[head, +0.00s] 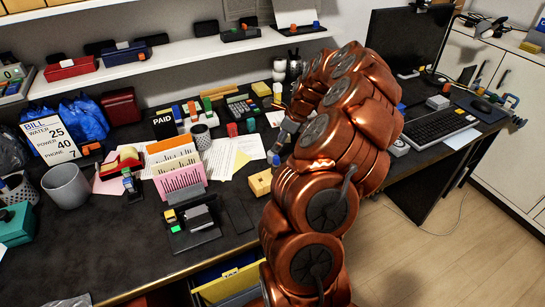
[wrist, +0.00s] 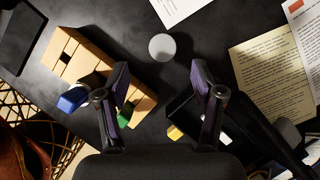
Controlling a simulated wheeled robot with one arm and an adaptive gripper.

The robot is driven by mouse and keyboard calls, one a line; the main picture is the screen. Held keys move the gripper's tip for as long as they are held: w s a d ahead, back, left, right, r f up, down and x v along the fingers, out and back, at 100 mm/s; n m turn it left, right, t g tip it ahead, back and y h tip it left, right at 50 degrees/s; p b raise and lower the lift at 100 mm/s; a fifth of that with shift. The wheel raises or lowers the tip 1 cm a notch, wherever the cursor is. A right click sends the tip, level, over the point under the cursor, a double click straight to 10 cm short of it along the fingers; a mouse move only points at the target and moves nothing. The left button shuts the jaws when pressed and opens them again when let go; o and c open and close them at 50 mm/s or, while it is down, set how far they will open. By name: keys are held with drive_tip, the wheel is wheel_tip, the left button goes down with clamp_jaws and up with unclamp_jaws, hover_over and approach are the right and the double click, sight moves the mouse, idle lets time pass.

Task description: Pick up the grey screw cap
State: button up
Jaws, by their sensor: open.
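The grey screw cap (wrist: 162,47) is a small, round, pale disc lying on the dark desk top in the wrist view. I cannot make it out in the head view. My gripper (wrist: 159,70) is open, with its two dark fingers spread wide and nothing between them. In the picture, the cap appears just past the fingertips, roughly centred between them. I cannot tell the height of the gripper above the desk. In the head view, my arm hides much of the desk around the gripper.
A slotted wooden block (wrist: 100,75) stands left of the cap, close to the left finger, with blue and green items at it. Papers (wrist: 272,75) lie to the right. A pink file holder (head: 180,180) stands on the desk (head: 95,235). Bare desk surrounds the cap.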

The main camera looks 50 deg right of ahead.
sight(273, 153)
drive_tip(key=shift+p+x, duration=0.75)
drive_tip(key=shift+x, duration=2.9)
drive_tip(key=shift+d, duration=0.1)
drive_tip(key=c, duration=0.8)
